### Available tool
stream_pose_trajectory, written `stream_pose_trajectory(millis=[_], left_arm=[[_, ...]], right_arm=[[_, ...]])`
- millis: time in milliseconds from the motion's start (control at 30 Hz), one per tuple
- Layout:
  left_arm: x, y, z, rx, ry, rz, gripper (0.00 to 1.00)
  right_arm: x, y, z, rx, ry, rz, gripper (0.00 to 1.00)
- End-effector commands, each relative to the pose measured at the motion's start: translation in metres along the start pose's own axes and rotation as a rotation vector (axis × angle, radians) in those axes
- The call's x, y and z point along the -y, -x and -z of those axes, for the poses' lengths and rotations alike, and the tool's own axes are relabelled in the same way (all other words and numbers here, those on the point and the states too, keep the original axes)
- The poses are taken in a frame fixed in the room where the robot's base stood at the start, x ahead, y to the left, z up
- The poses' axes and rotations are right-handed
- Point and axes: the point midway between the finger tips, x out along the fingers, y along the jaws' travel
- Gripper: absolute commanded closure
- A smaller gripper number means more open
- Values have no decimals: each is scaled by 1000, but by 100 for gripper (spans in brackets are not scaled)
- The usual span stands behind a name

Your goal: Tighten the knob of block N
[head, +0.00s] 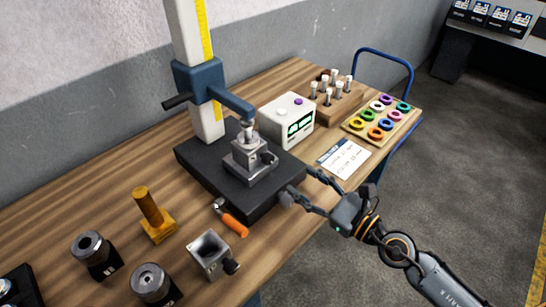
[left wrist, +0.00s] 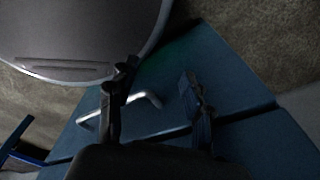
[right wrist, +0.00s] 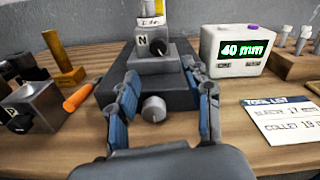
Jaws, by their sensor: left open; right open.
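Block N (right wrist: 142,42) is a grey block marked N, standing on the dark base of the press; it also shows in the head view (head: 241,166). A dark knob (right wrist: 159,48) is on its face. A vertical post with a yellow scale rises behind, and its arm reaches over the block. My right gripper (head: 299,185) is open and empty at the base's front right edge, short of block N. In the right wrist view its fingers lie either side of a round grey knob (right wrist: 153,108) on the base's front. My left gripper (left wrist: 159,72) is open and empty, away from the bench.
A display box (right wrist: 233,50) reading 40 mm stands right of the base. A white tool list card (head: 343,158) lies nearby. Coloured rings (head: 378,133) sit on a board.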

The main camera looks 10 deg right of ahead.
Motion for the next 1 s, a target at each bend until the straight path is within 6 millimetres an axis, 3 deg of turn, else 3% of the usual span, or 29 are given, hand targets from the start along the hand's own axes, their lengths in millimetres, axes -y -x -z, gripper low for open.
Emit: stream_pose_trajectory(millis=[33, 133, 400, 600, 867, 900, 1000], left_arm=[[-8, 12, 2, -2, 2, -9, 50], [-13, 20, 4, -3, 1, -16, 50], [-2, 31, 3, -1, -3, -4, 50], [-1, 33, 2, 0, -1, -2, 50], [-1, 32, 2, 0, 0, -1, 50], [0, 32, 2, 0, 0, -1, 50], [-1, 32, 2, 0, 0, -1, 50]], right_arm=[[2, -13, -8, 6, -3, 3, 50], [1, -36, -6, 5, -3, 1, 50], [0, -82, -2, 2, -2, -1, 50], [-1, -96, -1, 1, -2, -2, 50], [-1, -98, 0, 0, -2, -2, 50], [-1, -98, 0, 0, -2, -2, 52], [-1, -98, 0, 0, -2, -2, 72]])
